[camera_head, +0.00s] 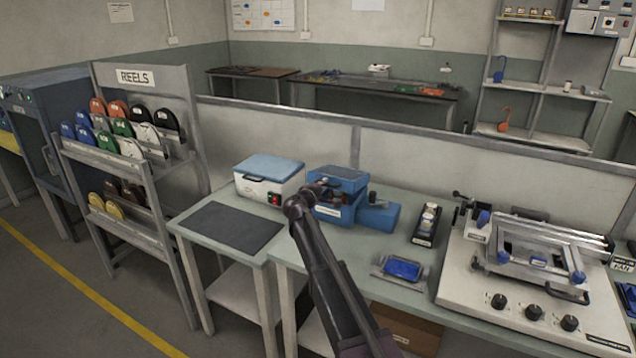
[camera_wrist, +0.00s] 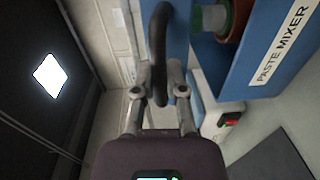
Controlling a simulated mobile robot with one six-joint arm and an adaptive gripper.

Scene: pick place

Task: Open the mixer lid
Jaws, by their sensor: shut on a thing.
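The blue paste mixer (camera_head: 335,212) stands on the green-grey bench. It also shows in the wrist view (camera_wrist: 262,62) with its white label. Its blue lid (camera_head: 342,174) appears raised from the body. In the wrist view a reddish holder with a green-and-white jar (camera_wrist: 213,17) shows between the body and the lid (camera_wrist: 178,25). My gripper (camera_head: 314,190) is at the mixer's upper left. In the wrist view my gripper (camera_wrist: 160,78) is shut on the black curved lid handle (camera_wrist: 159,45). My arm hides part of the mixer's front in the head view.
A white box with a blue top (camera_head: 268,178) stands just left of the mixer. A dark mat (camera_head: 230,227) lies in front of it. A blue tray piece (camera_head: 402,269), a small black rack (camera_head: 427,225) and a stencil printer (camera_head: 535,275) are to the right.

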